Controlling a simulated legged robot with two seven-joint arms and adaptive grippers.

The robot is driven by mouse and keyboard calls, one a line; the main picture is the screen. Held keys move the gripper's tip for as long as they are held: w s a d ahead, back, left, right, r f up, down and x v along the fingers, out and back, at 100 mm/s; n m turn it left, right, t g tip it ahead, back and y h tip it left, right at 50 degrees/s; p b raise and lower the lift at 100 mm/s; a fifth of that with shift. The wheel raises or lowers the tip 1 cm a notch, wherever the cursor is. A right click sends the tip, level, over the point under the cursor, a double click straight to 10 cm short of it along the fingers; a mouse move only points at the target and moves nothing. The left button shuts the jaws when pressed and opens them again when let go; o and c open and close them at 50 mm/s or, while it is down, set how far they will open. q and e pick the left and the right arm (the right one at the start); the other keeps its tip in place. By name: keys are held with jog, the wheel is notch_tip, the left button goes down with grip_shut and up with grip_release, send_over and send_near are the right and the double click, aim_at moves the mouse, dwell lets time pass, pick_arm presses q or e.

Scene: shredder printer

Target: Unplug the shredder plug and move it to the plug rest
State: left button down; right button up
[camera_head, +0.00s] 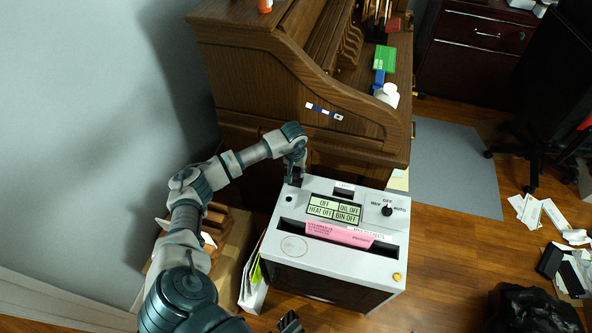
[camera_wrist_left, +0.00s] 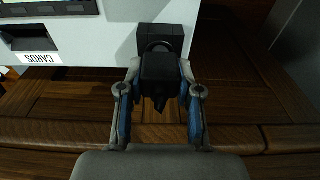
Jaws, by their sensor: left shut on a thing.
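My left gripper (camera_head: 295,172) is at the back left corner of the white shredder (camera_head: 282,272). In the left wrist view the gripper (camera_wrist_left: 160,72) is shut on the black shredder plug (camera_wrist_left: 160,78), with one blue-padded finger on each side. A black block (camera_wrist_left: 174,38), probably the socket, sits at the edge of the shredder top just beyond the plug. The plug overlaps this block in view, so I cannot tell whether it is inserted. A dark piece at the bottom edge of the head view may be my right gripper (camera_head: 290,322). I cannot identify the plug rest.
A wooden rolltop desk (camera_head: 240,62) stands directly behind the shredder. The shredder top has a control panel, a dial (camera_head: 387,210) and a pink sheet (camera_head: 338,234) in its slot. Folders lean at its left side. Papers and a black bag (camera_head: 535,308) lie on the right.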

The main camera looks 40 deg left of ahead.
aim_at(296, 168)
pick_arm(q)
jog(key=shift+r+p, duration=1.05)
jog(key=shift+r, duration=1.05)
pick_arm(e)
notch_tip(296, 168, up, 3)
jog(key=shift+w+f, duration=0.1)
jog(key=shift+w, duration=0.05)
pick_arm(q)
jog(key=shift+f, duration=0.1)
